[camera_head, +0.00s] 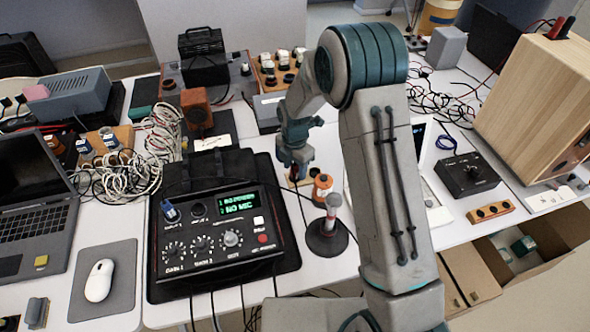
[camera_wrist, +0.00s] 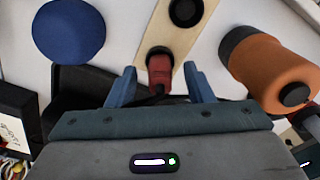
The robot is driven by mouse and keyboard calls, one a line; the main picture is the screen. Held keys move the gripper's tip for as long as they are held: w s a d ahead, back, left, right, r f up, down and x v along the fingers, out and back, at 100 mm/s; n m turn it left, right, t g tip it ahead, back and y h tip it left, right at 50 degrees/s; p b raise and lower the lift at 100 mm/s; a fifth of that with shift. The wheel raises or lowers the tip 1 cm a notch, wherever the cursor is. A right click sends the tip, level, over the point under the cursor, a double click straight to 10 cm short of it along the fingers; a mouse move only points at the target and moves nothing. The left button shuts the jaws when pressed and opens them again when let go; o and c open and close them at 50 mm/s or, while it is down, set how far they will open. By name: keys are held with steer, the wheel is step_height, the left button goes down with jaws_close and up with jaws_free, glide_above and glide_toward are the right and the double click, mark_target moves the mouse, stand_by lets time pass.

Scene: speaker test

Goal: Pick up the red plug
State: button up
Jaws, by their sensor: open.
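In the wrist view the red plug (camera_wrist: 159,68) stands at the near end of a pale wooden strip (camera_wrist: 168,32). My gripper (camera_wrist: 161,76) is open, with its two blue fingers on either side of the plug and a gap showing on each side. In the head view my gripper (camera_head: 297,172) points down over the table beside the black control box. A little of the wooden strip (camera_head: 292,184) shows under it there. I cannot make out the red plug in the head view; my gripper seems to hide it.
An orange cylinder (camera_wrist: 272,68) lies close right of the fingers; in the head view an orange item (camera_head: 322,187) stands beside my gripper. A blue round object (camera_wrist: 68,30) is at left. The control box (camera_head: 218,235) and a black round stand (camera_head: 327,238) are nearby.

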steer(key=shift+f, duration=0.1)
jaws_close()
